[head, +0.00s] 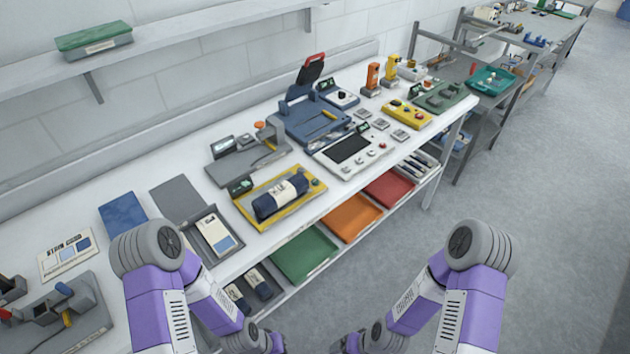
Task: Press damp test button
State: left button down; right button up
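No button can be read as the damp test button; labels are too small. A white panel (363,155) with a dark screen and small buttons, one red (382,146), lies on the bench. Behind it to the right, a yellow box (407,113) has several buttons. A yellow tray (300,204) holds a dark blue roll (281,197) with a white label; small knobs sit at its right end. My two purple and grey arms come in at the bottom, folded in front of the bench. Both grippers are out of view.
The white bench (330,186) runs from lower left to upper right. Blue press-like device (318,120) with a red-handled lever stands behind the white panel. Coloured trays, including green (305,254) and orange (352,216), lie on the lower shelf. Grey floor on the right is clear.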

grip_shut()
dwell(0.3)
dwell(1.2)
